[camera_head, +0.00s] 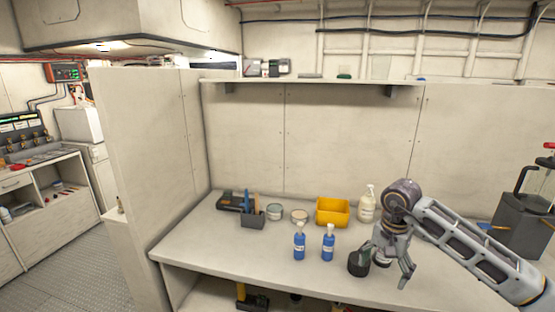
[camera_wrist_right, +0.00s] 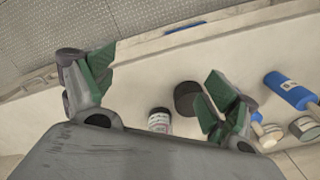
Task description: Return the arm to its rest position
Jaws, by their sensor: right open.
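My right arm (camera_head: 465,245) reaches in from the right in the head view, over the right part of the workbench (camera_head: 235,268). My right gripper (camera_head: 386,268) points down, its fingers spread with nothing between them. In the right wrist view the gripper (camera_wrist_right: 155,88) shows two green-padded fingers wide apart. A dark round container (camera_head: 358,263) stands just left of the gripper; it also shows in the wrist view (camera_wrist_right: 187,99). A small labelled jar (camera_wrist_right: 160,121) stands beside it, mostly hidden by the gripper in the head view. My left gripper is not in view.
Two blue bottles (camera_head: 299,243) (camera_head: 328,243), a yellow bin (camera_head: 333,212), a white pump bottle (camera_head: 367,204), two tins (camera_head: 274,211) (camera_head: 299,216) and a tool holder (camera_head: 253,220) stand left of the arm. A dark grey canister (camera_head: 520,225) stands at right. The bench's front left is clear.

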